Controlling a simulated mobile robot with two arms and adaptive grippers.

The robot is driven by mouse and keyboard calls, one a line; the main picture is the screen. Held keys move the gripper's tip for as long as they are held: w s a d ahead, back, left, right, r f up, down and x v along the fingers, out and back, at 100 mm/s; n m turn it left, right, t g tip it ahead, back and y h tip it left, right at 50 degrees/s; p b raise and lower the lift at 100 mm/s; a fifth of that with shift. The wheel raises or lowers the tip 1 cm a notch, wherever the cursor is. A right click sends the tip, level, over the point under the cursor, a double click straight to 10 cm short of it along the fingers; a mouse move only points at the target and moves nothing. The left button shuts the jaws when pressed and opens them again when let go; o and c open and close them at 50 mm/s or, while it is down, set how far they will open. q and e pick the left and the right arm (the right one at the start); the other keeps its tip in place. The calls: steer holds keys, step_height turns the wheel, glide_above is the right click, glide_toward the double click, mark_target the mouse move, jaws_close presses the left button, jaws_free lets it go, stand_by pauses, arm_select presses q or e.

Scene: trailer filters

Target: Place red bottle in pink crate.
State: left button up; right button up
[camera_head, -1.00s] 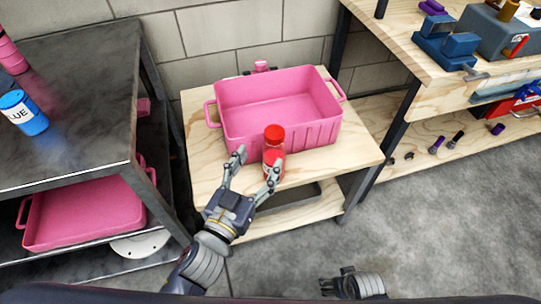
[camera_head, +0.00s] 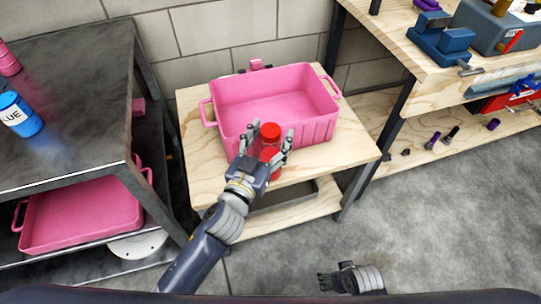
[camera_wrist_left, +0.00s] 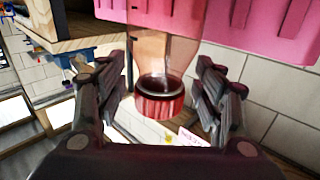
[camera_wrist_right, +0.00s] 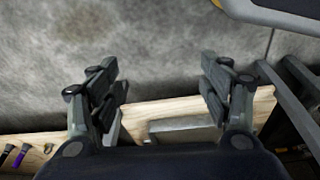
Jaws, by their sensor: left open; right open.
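The red bottle (camera_head: 270,134), with a red cap, stands upright on the small wooden table, in front of the pink crate (camera_head: 312,126). My left gripper (camera_head: 272,139) is open, with one finger on either side of the bottle. In the left wrist view the bottle (camera_wrist_left: 160,100) shows between the two open fingers (camera_wrist_left: 158,92), with visible gaps at both sides; the crate wall (camera_wrist_left: 275,25) is behind it. The crate looks empty. My right gripper (camera_head: 325,282) is low, over the floor at the front; in the right wrist view it is open and empty (camera_wrist_right: 165,85).
The wooden table (camera_head: 350,158) has bare room right of the crate. A dark metal table (camera_head: 85,110) at left holds a blue bottle (camera_head: 20,115); another pink crate (camera_head: 80,212) sits on its lower shelf. A workbench (camera_head: 400,50) with a vise stands at right.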

arm_select(q)
jaws_close()
steer(key=shift+r, duration=0.15)
